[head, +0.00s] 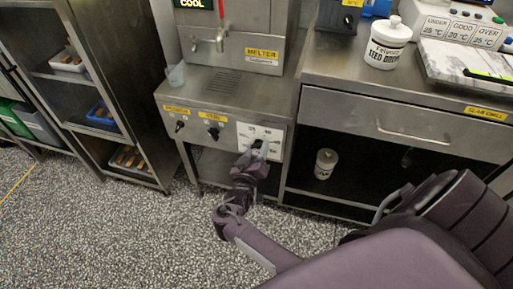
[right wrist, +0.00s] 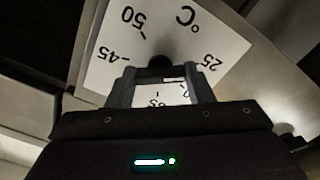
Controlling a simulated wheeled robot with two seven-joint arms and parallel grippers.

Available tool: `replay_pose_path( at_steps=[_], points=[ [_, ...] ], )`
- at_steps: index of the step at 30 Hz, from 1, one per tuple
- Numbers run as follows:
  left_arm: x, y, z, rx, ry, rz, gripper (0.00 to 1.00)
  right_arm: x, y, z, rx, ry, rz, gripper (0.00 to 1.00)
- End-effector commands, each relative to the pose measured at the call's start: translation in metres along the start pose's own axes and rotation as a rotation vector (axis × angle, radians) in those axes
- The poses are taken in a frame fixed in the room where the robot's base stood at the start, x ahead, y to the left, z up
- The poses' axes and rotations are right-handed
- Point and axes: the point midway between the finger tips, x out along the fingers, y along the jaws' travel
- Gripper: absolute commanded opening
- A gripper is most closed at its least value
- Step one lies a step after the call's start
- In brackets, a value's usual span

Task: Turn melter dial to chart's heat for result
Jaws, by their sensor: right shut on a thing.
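The melter (head: 228,40) stands at the top centre in the head view, with a green display (head: 195,3) reading COOL. Its dial plate (head: 275,132) is white, on the front panel. In the right wrist view the plate (right wrist: 112,50) appears rotated, with 50, 45, 25 and °C legible. My right gripper (head: 257,149) is at the plate, shut on the dark dial knob (right wrist: 160,62). The knob's pointer setting cannot be read. My left gripper is not in view.
Two other switches (head: 212,132) sit left of the dial. A white lidded pot (head: 388,42) and a marble slab (head: 465,62) stand on the counter at right. A drawer (head: 400,125) is below. A shelf rack (head: 95,85) stands at left.

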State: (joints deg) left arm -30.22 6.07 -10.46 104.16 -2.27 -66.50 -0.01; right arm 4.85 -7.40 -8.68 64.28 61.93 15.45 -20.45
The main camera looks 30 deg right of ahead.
Motion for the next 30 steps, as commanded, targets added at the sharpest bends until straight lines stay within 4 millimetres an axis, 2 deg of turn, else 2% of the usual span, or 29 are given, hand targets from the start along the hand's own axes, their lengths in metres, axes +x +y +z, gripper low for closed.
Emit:
replay_pose_path(
  at_steps=[16, 17, 21, 30],
  points=[
    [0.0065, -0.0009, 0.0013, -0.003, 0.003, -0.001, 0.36, 0.0000, -0.0004, -0.0005, -0.026, 0.001, -0.001, 0.24],
    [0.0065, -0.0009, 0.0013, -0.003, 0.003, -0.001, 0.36, 0.0000, -0.0004, -0.0005, -0.026, 0.001, -0.001, 0.50],
    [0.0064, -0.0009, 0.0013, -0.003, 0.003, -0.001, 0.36, 0.0001, -0.0003, -0.0004, -0.025, 0.001, 0.000, 0.68],
    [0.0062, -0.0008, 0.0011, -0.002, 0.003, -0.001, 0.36, 0.0001, -0.0001, -0.0002, -0.024, 0.001, 0.000, 0.69]
  ],
)
